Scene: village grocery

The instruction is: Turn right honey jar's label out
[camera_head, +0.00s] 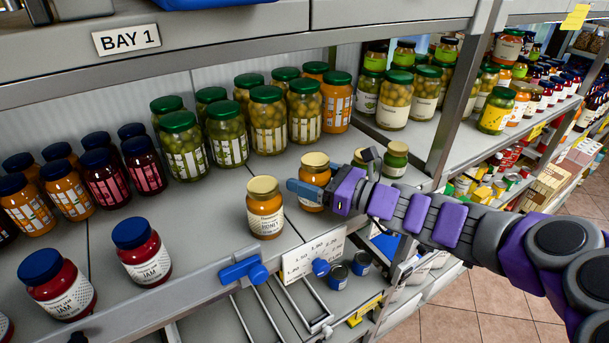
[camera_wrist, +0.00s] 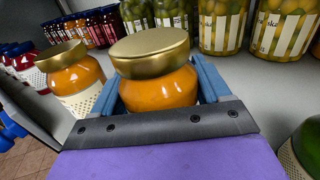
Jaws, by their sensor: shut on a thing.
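The right honey jar (camera_head: 315,163), orange with a gold lid, stands on the shelf. My gripper (camera_head: 312,188) reaches in from the right and is shut around it. In the wrist view the blue fingers (camera_wrist: 157,86) lie on both sides of this jar (camera_wrist: 160,90). The side facing the wrist is plain orange glass with no label in sight; the lower part is hidden by the gripper. The left honey jar (camera_head: 265,212) stands apart, nearer the shelf's front edge, its cream HONEY label facing out. It also shows in the wrist view (camera_wrist: 72,80).
Green-lidded olive jars (camera_head: 268,122) stand behind. A small green jar (camera_head: 396,160) stands just right of my gripper. Blue-lidded jam jars (camera_head: 142,253) stand at left. A price card (camera_head: 313,256) and blue clip (camera_head: 244,270) line the front edge.

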